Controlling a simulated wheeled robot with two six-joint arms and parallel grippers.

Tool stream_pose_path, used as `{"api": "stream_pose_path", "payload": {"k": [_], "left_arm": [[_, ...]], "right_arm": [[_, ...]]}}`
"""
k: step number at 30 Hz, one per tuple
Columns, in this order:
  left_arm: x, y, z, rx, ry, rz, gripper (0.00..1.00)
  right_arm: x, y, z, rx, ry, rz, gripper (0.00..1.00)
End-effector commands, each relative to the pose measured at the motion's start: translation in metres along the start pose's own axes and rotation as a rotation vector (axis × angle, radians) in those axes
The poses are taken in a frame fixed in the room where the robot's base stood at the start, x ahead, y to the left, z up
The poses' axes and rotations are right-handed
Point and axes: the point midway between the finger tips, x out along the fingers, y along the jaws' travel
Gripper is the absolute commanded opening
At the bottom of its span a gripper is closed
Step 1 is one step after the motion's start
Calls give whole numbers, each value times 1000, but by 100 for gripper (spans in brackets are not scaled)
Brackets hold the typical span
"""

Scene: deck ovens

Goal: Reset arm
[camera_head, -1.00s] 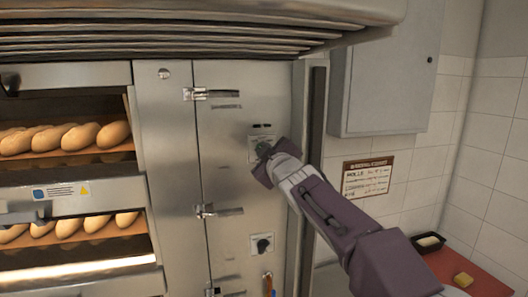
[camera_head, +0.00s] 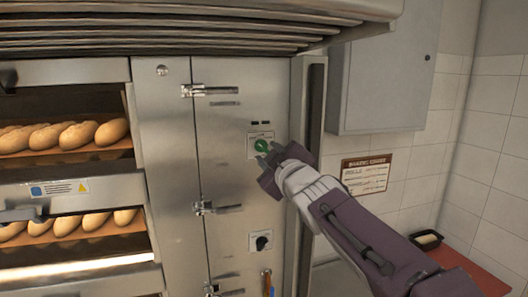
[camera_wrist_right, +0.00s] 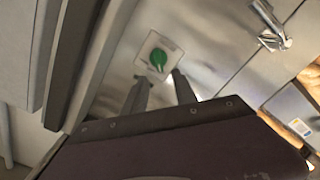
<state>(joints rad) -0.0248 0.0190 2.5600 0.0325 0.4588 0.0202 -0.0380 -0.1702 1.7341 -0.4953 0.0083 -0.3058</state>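My right gripper (camera_head: 268,163) is in front of the steel oven panel, just below and right of a green knob (camera_head: 261,145) on a white plate. Its fingers are apart with nothing between them, and a small gap shows between them and the knob. In the right wrist view the two fingers (camera_wrist_right: 160,92) are spread and empty, and the green knob (camera_wrist_right: 158,58) lies beyond their tips. My left gripper is in neither view.
A black knob (camera_head: 261,242) sits lower on the same panel. Door latches (camera_head: 207,91) stick out at the left. Bread loaves (camera_head: 78,135) lie in the open decks. A grey cabinet (camera_head: 382,80) hangs at the right, above a red surface (camera_head: 470,275).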

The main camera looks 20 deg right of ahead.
Motion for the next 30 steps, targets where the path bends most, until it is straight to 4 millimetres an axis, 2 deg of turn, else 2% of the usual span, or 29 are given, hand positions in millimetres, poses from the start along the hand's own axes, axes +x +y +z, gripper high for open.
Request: {"api": "stream_pose_path", "payload": {"k": [3, 6, 14, 17, 18, 20, 23, 24, 26, 27, 30], "left_arm": [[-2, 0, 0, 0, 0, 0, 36], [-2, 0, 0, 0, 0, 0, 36], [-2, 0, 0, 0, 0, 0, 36], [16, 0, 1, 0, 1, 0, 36], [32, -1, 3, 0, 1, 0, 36], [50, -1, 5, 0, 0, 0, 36], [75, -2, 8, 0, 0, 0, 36], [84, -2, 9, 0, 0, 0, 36], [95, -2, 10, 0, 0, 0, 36], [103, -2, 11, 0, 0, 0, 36], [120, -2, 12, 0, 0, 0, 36]], "right_arm": [[-18, 0, -1, 0, 0, 0, 34], [-24, 0, 0, 0, 0, -1, 34], [-25, 0, 0, -1, 0, -1, 34], [-23, -15, 15, -1, -6, -5, 34], [-18, -32, 32, -1, -17, -15, 34], [-10, -62, 62, 2, -56, -52, 34], [-2, -126, 128, 41, -163, -145, 34], [-2, -151, 155, 65, -216, -184, 34], [-7, -190, 195, 109, -303, -243, 34], [-13, -215, 222, 140, -365, -281, 34], [-38, -278, 287, 230, -535, -373, 34]]}}
